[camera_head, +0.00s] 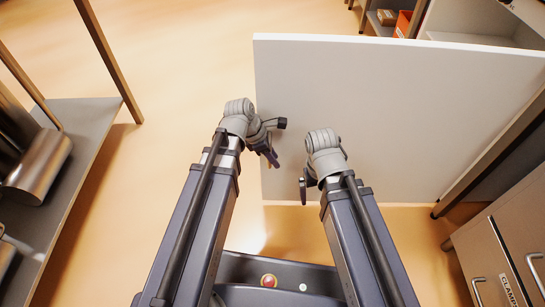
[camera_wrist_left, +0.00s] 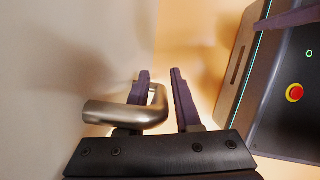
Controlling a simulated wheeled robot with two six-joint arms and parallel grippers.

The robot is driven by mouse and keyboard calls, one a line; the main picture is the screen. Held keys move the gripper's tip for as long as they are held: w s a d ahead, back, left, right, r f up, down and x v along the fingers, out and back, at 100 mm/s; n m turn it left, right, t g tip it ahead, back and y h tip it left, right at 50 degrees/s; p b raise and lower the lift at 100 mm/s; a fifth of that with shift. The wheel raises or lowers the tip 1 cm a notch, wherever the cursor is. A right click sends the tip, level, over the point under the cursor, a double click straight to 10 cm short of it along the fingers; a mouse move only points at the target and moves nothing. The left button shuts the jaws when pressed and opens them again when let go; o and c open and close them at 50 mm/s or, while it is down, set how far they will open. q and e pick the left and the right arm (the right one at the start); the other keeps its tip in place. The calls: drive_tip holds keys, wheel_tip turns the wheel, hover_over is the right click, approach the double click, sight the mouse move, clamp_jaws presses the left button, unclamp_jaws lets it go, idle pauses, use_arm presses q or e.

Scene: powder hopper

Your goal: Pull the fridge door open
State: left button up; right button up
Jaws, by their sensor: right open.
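The fridge door seems to be the large white panel (camera_head: 400,110) standing across the right half of the head view; it appears as a blurred pale surface (camera_wrist_left: 60,60) in the left wrist view. A curved metal handle (camera_wrist_left: 112,112) sticks out from it. My left gripper (camera_head: 272,146) is at the panel's left edge. In the left wrist view its fingers (camera_wrist_left: 160,75) are apart, the left finger inside the handle's loop and part of the bar between them, with a gap to the right finger. My right gripper (camera_head: 306,188) is open and empty in front of the panel's lower edge.
A grey shelf (camera_head: 92,120) with metal vessels (camera_head: 40,165) stands at the left. Drawers (camera_head: 500,260) with metal handles stand at the lower right. Open shelving with an orange box (camera_head: 403,23) is behind the panel. The floor left of the panel is clear.

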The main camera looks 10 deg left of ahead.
use_arm(q)
drive_tip(key=shift+o, duration=1.1)
drive_tip(key=shift+a, duration=0.1)
drive_tip(key=w+p+v, duration=0.1)
drive_tip(key=p+v, duration=0.6)
drive_tip(key=shift+s+r, duration=0.4)
drive_tip(key=shift+s, duration=0.15)
drive_tip(key=shift+a, duration=0.1)
